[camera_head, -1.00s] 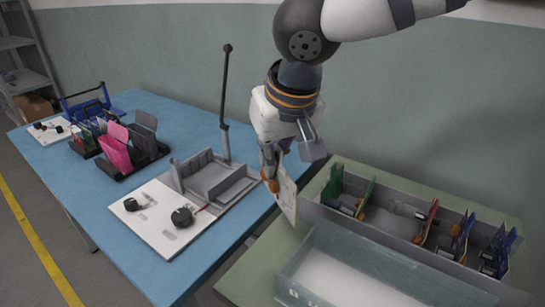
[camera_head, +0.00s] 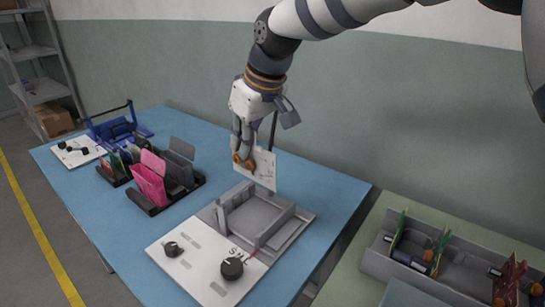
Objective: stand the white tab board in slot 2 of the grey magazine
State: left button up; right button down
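The white tab board (camera_head: 264,172) hangs upright and slightly tilted in the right gripper (camera_head: 243,162), which is shut on its upper left edge. The board is above the back of a grey fixture with an open recess (camera_head: 258,217); a gap to it is not clear. On the left of the blue table, a grey upright plate (camera_head: 181,152) and a pink one (camera_head: 150,185) stand in dark bases. Which of the holders is the grey magazine, and its slot numbers, I cannot tell. My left gripper is out of view.
A white panel with black knobs (camera_head: 205,262) lies before the fixture. A blue frame (camera_head: 118,127) stands at the far left. A grey trough (camera_head: 376,262) with coloured boards sits on the green table at right.

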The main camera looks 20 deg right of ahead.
aim_at(242, 161)
jog(key=shift+w+a+r+n, duration=0.35)
jog(key=shift+a+n, duration=0.05)
jog(key=shift+a, duration=0.05)
jog(key=shift+f+b, duration=0.65)
jog(key=shift+f, duration=2.35)
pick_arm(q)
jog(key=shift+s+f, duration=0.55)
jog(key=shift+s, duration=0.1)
pick_arm(e)
jog(key=shift+w+f, duration=0.1)
jog(key=shift+f, duration=0.2)
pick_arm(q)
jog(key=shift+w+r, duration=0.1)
pick_arm(e)
jog(key=shift+f, duration=0.3)
jog(key=shift+f, duration=1)
jog(key=shift+f, duration=0.15)
